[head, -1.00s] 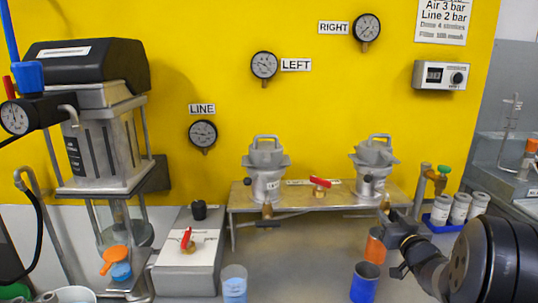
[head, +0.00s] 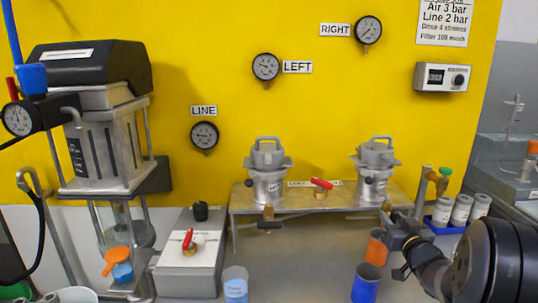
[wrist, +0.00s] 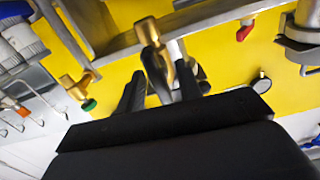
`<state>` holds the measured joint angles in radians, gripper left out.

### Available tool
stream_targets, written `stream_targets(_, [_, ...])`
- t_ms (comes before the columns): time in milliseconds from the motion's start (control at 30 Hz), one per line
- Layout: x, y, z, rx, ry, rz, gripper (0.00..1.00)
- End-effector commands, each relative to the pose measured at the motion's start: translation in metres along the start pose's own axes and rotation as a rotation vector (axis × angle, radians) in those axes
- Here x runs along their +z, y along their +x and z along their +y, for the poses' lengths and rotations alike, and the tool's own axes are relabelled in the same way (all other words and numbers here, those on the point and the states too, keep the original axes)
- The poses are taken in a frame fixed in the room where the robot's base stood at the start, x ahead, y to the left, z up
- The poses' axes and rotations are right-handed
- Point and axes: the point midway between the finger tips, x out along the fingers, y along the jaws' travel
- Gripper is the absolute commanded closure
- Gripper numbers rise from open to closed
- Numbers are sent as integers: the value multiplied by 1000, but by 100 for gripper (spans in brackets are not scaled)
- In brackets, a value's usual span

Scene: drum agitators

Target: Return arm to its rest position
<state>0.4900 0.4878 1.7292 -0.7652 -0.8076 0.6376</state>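My gripper (head: 396,228) is at the right of the head view, in front of the bench below the right drum agitator (head: 375,170). In the wrist view, the two dark fingers of my gripper (wrist: 165,92) stand apart, so it looks open. A brass tap (wrist: 148,32) and its dark handle show just beyond the fingers. I cannot tell whether the fingers touch them. Nothing is clearly held. My arm (head: 480,262) enters from the lower right. The left drum agitator (head: 267,180) stands on the same raised shelf.
An orange cup (head: 376,248) and a blue cup (head: 366,283) stand close to the left of my gripper. A blue tray (head: 437,227) with white canisters is behind my arm. A brass tap with a green knob (head: 444,172) rises nearby. The bench centre is clear.

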Motion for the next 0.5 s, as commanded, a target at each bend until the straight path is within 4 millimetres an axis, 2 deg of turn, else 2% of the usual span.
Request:
stream_targets(67, [4, -9, 0, 2, -83, 2, 66])
stream_targets(100, [0, -19, 1, 4, -73, 0, 66])
stream_targets(500, [-1, -99, 1, 5, -68, 0, 66])
